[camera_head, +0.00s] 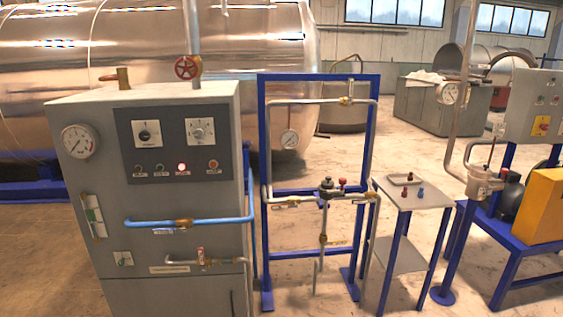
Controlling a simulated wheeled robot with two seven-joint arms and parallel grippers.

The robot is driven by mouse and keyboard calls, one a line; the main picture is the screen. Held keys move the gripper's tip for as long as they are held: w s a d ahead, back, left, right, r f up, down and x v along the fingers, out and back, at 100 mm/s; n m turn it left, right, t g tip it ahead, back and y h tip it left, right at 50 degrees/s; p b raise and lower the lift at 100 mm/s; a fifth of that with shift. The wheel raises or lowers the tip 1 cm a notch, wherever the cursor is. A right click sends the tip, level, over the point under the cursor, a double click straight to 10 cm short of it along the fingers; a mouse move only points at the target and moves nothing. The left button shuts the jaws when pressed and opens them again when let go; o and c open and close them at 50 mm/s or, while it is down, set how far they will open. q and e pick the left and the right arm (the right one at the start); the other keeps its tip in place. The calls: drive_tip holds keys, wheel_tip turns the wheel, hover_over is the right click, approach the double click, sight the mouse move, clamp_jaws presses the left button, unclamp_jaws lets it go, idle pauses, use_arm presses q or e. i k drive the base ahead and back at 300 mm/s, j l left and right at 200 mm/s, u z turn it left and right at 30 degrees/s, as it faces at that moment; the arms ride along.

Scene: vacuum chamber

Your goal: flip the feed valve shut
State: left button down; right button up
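Several valves are in view, and their labels are too small to read, so I cannot tell which one is the feed valve. A brass valve (184,223) sits in the blue pipe across the grey cabinet's front. A second brass valve with a small reddish handle (201,256) sits in the metal pipe below it. A valve body with a dark top (326,187) and a red knob (342,182) are on the blue pipe frame. A red handwheel (187,67) is above the cabinet top. Neither of my grippers is in view.
The grey cabinet (90,255) carries a gauge and dials. Right of the blue pipe frame (264,150) stands a small table (430,195) with small red and blue parts. A yellow box (540,205) is on a blue stand at far right. Open floor lies behind.

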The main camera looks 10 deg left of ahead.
sight(163, 230)
drive_tip(key=u, duration=1.45)
